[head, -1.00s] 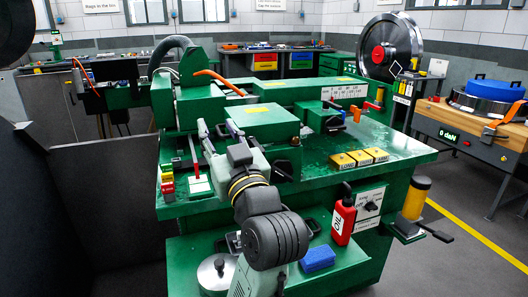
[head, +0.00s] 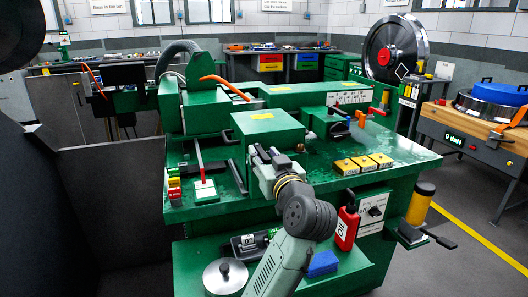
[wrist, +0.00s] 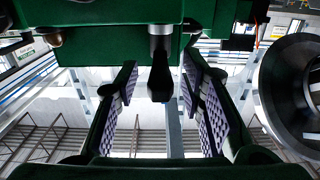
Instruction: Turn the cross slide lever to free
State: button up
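In the wrist view a short lever with a grey shaft and dark rounded grip (wrist: 159,78) hangs below a green block (wrist: 100,30). It looks like the cross slide lever, but no label on it shows. My gripper (wrist: 162,103) is open, with its ridged finger pads on either side of the grip and a gap at each side. In the head view my gripper (head: 263,157) is at the front of the green block (head: 268,130) on the machine. It hides the lever there.
A red-handled lever (head: 198,157) stands on a white plate to the left. Yellow blocks (head: 363,164) lie on the green top to the right. A red oil bottle (head: 347,227), blue block (head: 322,263) and lidded pot (head: 226,276) are on the lower shelf, near my arm.

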jog(key=shift+w+a, duration=0.15)
jog(key=shift+w, duration=0.2)
jog(key=shift+c, duration=0.3)
grip_shut()
dwell(0.5)
